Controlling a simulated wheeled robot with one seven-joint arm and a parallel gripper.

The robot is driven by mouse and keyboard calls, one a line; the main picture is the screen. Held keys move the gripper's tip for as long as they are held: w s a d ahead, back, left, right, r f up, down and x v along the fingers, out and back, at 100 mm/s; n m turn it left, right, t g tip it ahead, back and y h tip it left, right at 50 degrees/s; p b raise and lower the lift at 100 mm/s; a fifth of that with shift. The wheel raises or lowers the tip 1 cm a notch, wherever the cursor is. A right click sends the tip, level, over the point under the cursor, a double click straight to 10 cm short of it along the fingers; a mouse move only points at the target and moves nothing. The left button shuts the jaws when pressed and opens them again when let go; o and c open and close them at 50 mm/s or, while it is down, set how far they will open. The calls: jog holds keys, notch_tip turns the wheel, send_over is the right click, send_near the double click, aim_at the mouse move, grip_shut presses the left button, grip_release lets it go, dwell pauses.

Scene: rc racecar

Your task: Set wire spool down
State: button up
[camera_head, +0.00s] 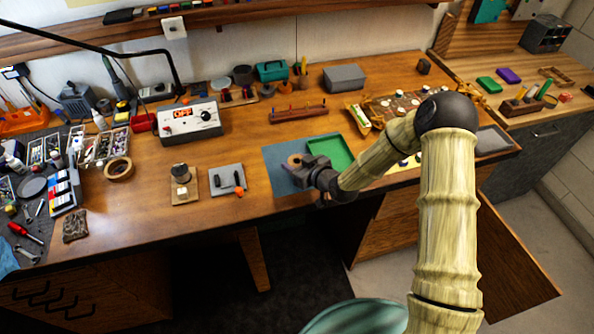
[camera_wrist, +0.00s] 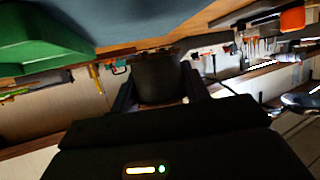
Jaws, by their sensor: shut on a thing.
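My gripper (camera_head: 300,168) is at the blue mat (camera_head: 278,172), just left of the green tray (camera_head: 330,150). It is shut on the wire spool (camera_head: 293,159), which shows as a small brownish round shape at the fingertips. In the wrist view the spool (camera_wrist: 158,78) is a dark, shadowed cylinder between the two fingers. The blue mat (camera_wrist: 150,18) and green tray (camera_wrist: 45,40) are at the top of that tilted view. Whether the spool touches the mat cannot be told. The gripper hides part of the mat.
A grey pad with a black tool (camera_head: 228,180) and a small wooden stand (camera_head: 184,185) lie left of the mat. A control box reading OFF (camera_head: 190,120) and a wooden pen rack (camera_head: 298,113) stand behind. Bare wood (camera_head: 245,150) lies between the grey pad and mat.

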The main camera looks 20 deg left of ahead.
jog(key=shift+f+p, duration=0.55)
jog(key=shift+f, duration=1.55)
jog(key=shift+f, duration=0.15)
jog(key=o, duration=1)
jog(key=shift+o, duration=0.2)
